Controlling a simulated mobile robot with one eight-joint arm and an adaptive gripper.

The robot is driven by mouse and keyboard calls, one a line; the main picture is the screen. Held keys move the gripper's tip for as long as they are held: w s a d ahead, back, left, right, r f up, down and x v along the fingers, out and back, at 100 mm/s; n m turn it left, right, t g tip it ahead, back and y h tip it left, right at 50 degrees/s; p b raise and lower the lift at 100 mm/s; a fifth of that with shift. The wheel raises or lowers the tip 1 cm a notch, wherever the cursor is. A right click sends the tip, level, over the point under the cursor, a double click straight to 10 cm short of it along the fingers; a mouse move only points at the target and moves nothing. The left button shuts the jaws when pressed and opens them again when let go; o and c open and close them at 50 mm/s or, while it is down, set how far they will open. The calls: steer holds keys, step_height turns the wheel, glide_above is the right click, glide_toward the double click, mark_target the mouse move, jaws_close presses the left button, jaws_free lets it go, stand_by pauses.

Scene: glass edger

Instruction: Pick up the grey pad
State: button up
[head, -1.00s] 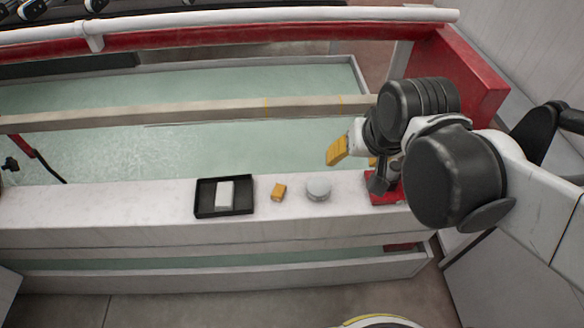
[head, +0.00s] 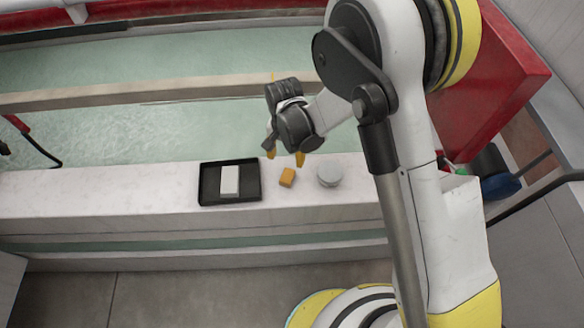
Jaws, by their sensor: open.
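A pale grey rectangular pad (head: 230,180) lies flat in a black tray (head: 209,194) on the white ledge. A round light grey disc-shaped item (head: 329,175) sits farther right on the ledge; I cannot tell for certain which of the two is the named pad. A small orange block (head: 287,177) lies between the tray and the round item. My gripper (head: 285,157) is open, its yellow fingertips pointing down, apart from each other and empty. In the picture it is just above the orange block, to the right of the tray; its exact height is unclear.
The white ledge (head: 100,195) is clear left of the tray. Behind it lies a basin of greenish water (head: 180,125) crossed by a beige beam (head: 150,90). A red panel (head: 490,95) stands at right. My arm hides the ledge's right end.

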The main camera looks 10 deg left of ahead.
mark_target(287, 176)
step_height(287, 176, down, 6)
steer(key=shift+s+r+b, duration=0.1)
steer(key=shift+b, duration=0.95)
steer(key=f+b, duration=0.1)
steer(key=f, duration=0.1)
steer(key=f+b, duration=0.1)
steer(key=f, duration=0.2)
steer(key=shift+s+d+b, duration=0.2)
steer(key=shift+b, duration=0.1)
steer(key=shift+r, duration=0.1)
steer(key=c, duration=0.9)
steer(key=shift+c, duration=0.6)
